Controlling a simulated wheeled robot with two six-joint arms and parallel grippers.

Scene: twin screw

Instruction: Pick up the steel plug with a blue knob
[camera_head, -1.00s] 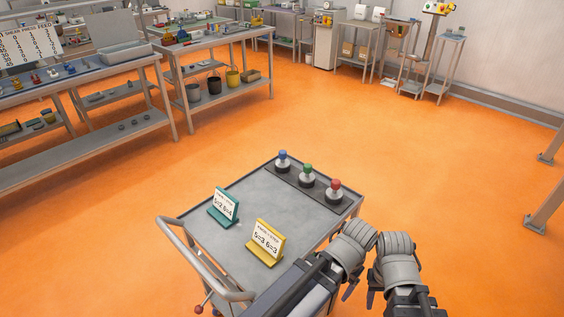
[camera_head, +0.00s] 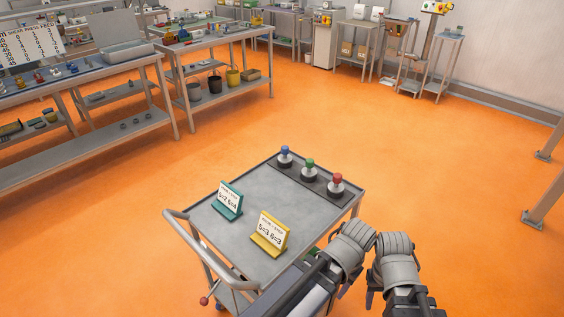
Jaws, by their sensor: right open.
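The steel plug with a blue knob (camera_head: 285,152) stands upright at the far left end of a dark strip on the grey cart (camera_head: 250,210). A plug with a green knob (camera_head: 309,165) and one with a red knob (camera_head: 337,182) stand beside it in the same row. My right gripper (camera_head: 357,299) is at the lower right, beside the cart's near right corner and well away from the blue knob. Its dark fingers are apart and nothing shows between them. My left gripper is not in view.
A teal sign (camera_head: 230,201) and a yellow sign (camera_head: 269,235) stand on the cart top. The cart's handle (camera_head: 200,248) is on its left side. Workbenches (camera_head: 95,82) stand at the back left. The orange floor around the cart is clear.

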